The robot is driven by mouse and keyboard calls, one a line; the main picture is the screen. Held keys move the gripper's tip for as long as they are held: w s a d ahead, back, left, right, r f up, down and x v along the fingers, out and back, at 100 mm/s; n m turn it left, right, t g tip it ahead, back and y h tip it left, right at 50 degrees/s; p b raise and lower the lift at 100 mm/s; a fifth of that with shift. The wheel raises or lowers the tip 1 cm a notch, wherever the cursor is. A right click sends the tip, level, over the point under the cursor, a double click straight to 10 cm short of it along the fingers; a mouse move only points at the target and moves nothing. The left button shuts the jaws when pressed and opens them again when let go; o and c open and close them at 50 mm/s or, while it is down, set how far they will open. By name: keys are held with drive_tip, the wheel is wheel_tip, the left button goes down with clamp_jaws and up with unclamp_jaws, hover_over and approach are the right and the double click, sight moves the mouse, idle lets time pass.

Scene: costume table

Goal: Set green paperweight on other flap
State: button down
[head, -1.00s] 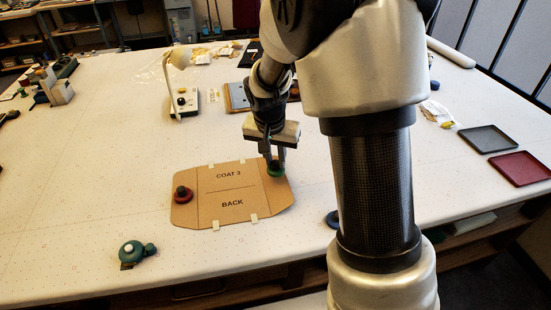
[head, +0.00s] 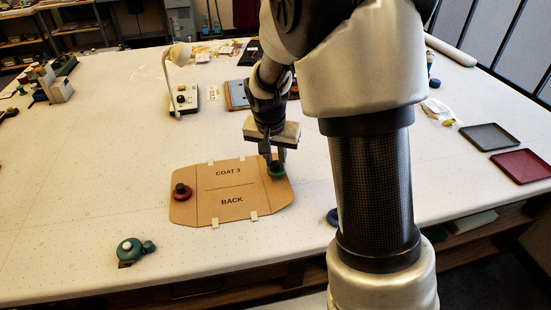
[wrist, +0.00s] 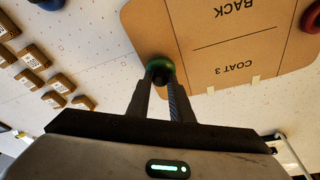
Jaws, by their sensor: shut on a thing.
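The cardboard pattern (head: 225,207), printed "COAT 3" and "BACK", lies flat on the table with a flap at its left and right ends. The green paperweight (head: 277,173) is at the right flap; it also shows in the wrist view (wrist: 158,62) at the cardboard's edge region. My gripper (head: 276,158) is shut on the paperweight's dark knob from above. In the wrist view my fingers (wrist: 161,80) close around the knob. Whether the paperweight's base touches the flap I cannot tell for sure. A red paperweight (head: 182,192) with a dark knob sits on the left flap.
A green tape measure-like item (head: 130,250) lies at the front left. A white lamp (head: 179,56) stands behind the cardboard. A dark blue round thing (head: 333,217) is partly hidden by my arm. Grey (head: 487,137) and red trays (head: 522,167) lie at the right.

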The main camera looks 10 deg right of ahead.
sight(275, 165)
drive_tip(key=shift+f+b, duration=1.2)
drive_tip(key=shift+f, duration=0.3)
drive_tip(key=c, duration=1.5)
unclamp_jaws()
